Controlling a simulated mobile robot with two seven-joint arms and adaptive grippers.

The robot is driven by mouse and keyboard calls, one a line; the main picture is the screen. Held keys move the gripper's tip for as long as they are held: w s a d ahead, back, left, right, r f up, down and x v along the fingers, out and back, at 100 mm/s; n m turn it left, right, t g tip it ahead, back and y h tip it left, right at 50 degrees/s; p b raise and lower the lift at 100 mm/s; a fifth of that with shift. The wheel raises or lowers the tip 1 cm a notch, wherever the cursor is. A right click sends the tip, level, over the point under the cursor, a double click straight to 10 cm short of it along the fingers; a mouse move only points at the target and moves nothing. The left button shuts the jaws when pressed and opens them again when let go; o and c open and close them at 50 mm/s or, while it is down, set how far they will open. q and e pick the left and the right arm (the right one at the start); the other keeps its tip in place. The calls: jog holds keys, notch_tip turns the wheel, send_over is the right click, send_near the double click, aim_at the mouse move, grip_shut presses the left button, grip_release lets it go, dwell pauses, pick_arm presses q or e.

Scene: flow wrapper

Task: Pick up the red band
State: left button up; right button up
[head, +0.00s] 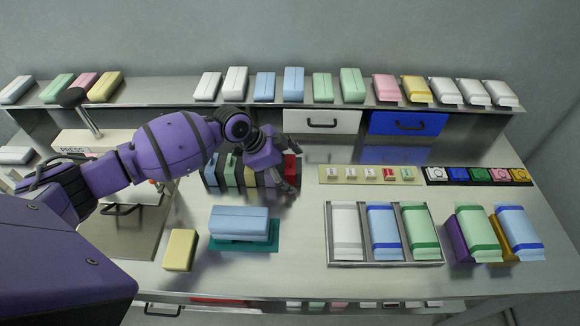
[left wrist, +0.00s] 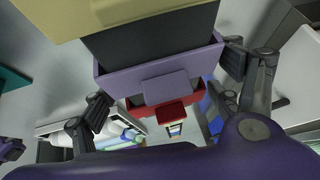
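The red band (head: 291,168) stands at the right end of a row of coloured bands, partly hidden by my left gripper (head: 282,163). In the left wrist view the red band (left wrist: 193,103) shows beyond a purple band (left wrist: 118,80), with a small red block in front of part of it. My left gripper (left wrist: 172,95) is open, its fingers spread to either side of the purple and red bands. I see nothing held in it. I cannot tell whether the fingers touch any band. My right gripper is not in view.
A metal tray (head: 384,264) with wrapped packs stands at the right. A blue pack (head: 238,221) on a teal mat and a yellow block (head: 180,250) lie in front of the row. A shelf with packs and drawers (head: 321,121) runs behind.

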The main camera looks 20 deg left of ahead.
pick_arm(q)
jog(key=c, duration=0.6)
